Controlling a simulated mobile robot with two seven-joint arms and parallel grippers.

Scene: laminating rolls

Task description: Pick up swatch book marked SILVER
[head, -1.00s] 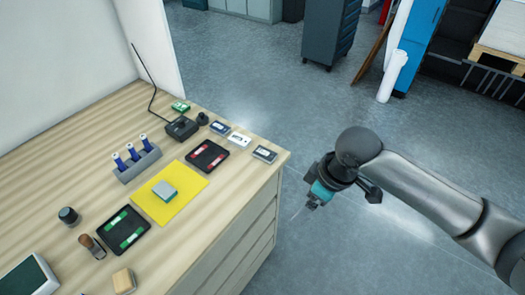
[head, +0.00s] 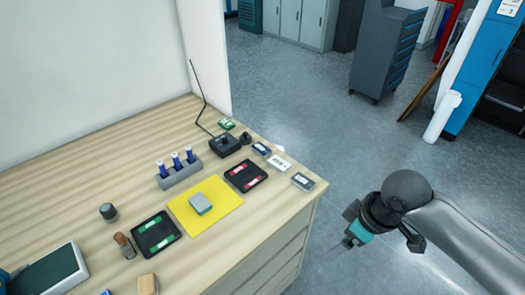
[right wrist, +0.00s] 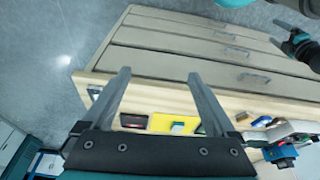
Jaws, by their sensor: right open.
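Three small flat label-bearing items lie along the table's right edge in the head view: a dark one (head: 261,149), a white one (head: 279,164) and a grey one with a pale label (head: 303,181). Their lettering is too small to read, so I cannot tell which is marked SILVER. My right gripper (head: 343,243) is open and empty, out beyond the table's right edge. In the right wrist view its two fingers (right wrist: 158,80) are spread, with the table behind them. A dark and teal part at that view's upper right looks like my left gripper (right wrist: 290,40); its jaws are unclear.
The wooden table (head: 240,240) holds a black tray with red pieces (head: 245,175), a yellow sheet (head: 222,213), a black tray with green pieces (head: 156,234), a grey rack with blue-topped tubes (head: 178,172) and a black device (head: 224,145). Open floor lies right.

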